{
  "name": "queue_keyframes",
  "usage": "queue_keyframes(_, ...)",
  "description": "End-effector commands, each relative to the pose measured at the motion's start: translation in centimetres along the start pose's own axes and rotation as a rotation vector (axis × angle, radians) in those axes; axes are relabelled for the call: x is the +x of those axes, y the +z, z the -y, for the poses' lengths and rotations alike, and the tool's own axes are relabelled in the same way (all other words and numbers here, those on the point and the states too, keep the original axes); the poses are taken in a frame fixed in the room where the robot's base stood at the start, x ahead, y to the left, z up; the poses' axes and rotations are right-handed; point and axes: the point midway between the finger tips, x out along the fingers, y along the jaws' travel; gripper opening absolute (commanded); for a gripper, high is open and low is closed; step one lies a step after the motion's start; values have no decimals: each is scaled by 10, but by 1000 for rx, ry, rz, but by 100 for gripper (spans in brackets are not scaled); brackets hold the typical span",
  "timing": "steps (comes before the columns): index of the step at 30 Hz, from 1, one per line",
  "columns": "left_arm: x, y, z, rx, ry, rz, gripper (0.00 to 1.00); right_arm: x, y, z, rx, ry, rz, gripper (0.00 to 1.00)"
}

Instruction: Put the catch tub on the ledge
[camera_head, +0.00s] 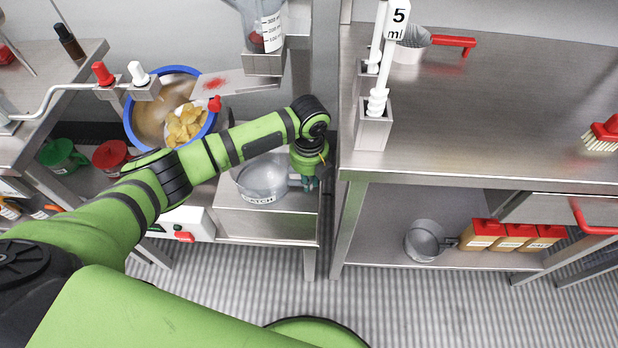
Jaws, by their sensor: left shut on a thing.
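The catch tub (262,182) is a clear, round tub with a "CATCH" label on its front, left of my left gripper. My left gripper (309,184) points down and is shut on the tub's handle at its right side. The tub is upright over the steel ledge (270,224); I cannot tell whether it touches the ledge. My forearm crosses just above and hides part of the tub's back. My right gripper is not in view.
A blue-rimmed drum (133,128) with yellow chips stands behind my arm. A steel chute plate (245,82) with red powder is above the ledge. A steel table (500,120) stands at right, with a small pan (425,240) and several red-capped containers (514,236) on its lower shelf.

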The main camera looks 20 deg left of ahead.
Motion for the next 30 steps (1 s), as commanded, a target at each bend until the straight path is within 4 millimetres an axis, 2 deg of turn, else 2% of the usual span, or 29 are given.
queue_keyframes(5, 2, 0, 0, -1, 0, 0, 0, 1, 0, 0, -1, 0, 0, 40)
queue_keyframes(6, 2, 0, 0, -1, 0, 0, 24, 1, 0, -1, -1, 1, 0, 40)
queue_keyframes(7, 2, 0, 0, 0, 0, 0, 36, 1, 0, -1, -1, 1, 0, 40)
queue_keyframes(8, 2, 0, 0, 0, 0, 0, 40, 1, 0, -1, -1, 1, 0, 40)
queue_keyframes(20, -4, 0, 0, 0, -1, 1, 40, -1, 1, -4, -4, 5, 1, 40)
queue_keyframes(23, -17, 1, 0, -1, -2, 3, 40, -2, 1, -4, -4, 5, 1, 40)
queue_keyframes(30, -69, 1, 0, 1, -2, 4, 40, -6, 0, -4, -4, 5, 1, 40)
